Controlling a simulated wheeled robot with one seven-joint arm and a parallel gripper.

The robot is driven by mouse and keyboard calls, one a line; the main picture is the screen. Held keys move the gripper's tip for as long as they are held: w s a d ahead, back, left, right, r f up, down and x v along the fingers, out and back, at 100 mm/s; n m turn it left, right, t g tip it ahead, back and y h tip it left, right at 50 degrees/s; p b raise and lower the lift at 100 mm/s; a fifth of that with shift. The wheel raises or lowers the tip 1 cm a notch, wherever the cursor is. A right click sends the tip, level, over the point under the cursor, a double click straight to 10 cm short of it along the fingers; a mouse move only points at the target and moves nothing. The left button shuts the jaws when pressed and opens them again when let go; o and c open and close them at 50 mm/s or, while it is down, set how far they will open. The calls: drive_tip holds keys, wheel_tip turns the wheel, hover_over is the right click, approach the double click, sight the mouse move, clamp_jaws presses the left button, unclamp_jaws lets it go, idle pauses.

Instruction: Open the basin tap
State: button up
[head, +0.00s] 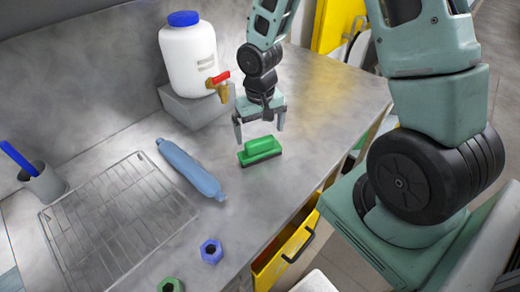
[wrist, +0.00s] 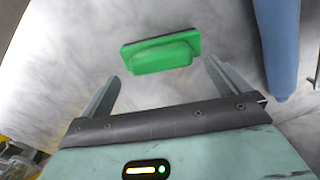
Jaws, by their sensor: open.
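The only tap I see is a brass tap with a red lever (head: 219,80), low on the front of a white container with a blue cap (head: 188,55). The container stands on a grey block (head: 196,108) on the counter. The red lever points sideways; I cannot tell whether the tap is open. My gripper (head: 259,134) is open and empty, pointing down, to the right of and below the tap in the head view. In the wrist view my gripper (wrist: 162,69) has its fingers spread towards a green brush (wrist: 162,54), with no visible grip on it. The tap is not in the wrist view.
The green brush (head: 260,151) lies on the counter just below my gripper. A blue bottle (head: 191,170) lies left of it, beside a wire rack (head: 118,218). Blue and green nuts lie near the front edge. A yellow drawer (head: 285,250) stands open below.

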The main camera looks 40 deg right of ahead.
sight(260, 140)
drive_tip(key=shift+s+a+f+p, duration=0.1)
drive_tip(key=shift+f+p, duration=0.4)
drive_tip(key=shift+f, duration=1.95)
drive_tip(key=c, duration=1.1)
drive_tip(key=shift+o, duration=0.2)
wheel_tip(260, 140, up, 10)
drive_tip(key=shift+b, duration=0.35)
